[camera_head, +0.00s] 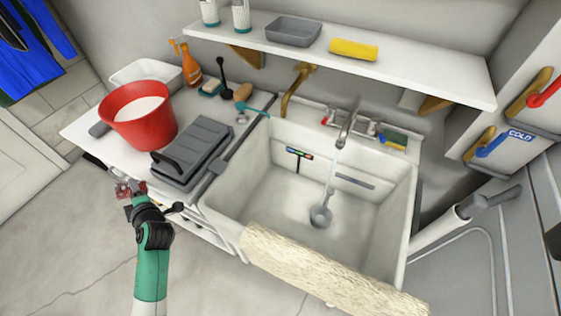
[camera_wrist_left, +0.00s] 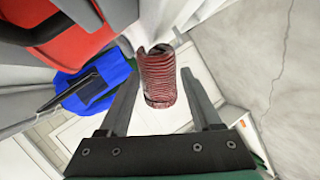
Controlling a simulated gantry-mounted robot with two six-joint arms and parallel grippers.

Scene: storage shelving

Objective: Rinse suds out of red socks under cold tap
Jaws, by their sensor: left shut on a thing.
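My left gripper (camera_head: 130,189) is low in front of the left counter edge, below the red bucket. It is shut on a dark red ribbed sock (camera_wrist_left: 158,80), which shows between the fingers in the left wrist view. In the head view the sock is small and partly hidden by the gripper. The red bucket (camera_head: 155,130) stands on the counter with white suds (camera_head: 138,108) inside. The tap (camera_head: 346,131) runs a thin stream of water into the white sink (camera_head: 262,190), down to the drain (camera_head: 320,216). My right gripper is not seen.
A grey lidded case (camera_head: 192,150) lies between bucket and sink. An orange spray bottle (camera_head: 190,66) stands behind. A pale, rough-textured slab or cloth (camera_head: 320,272) covers the sink's front edge. A COLD label (camera_head: 520,135) is at right. The basin interior is mostly clear.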

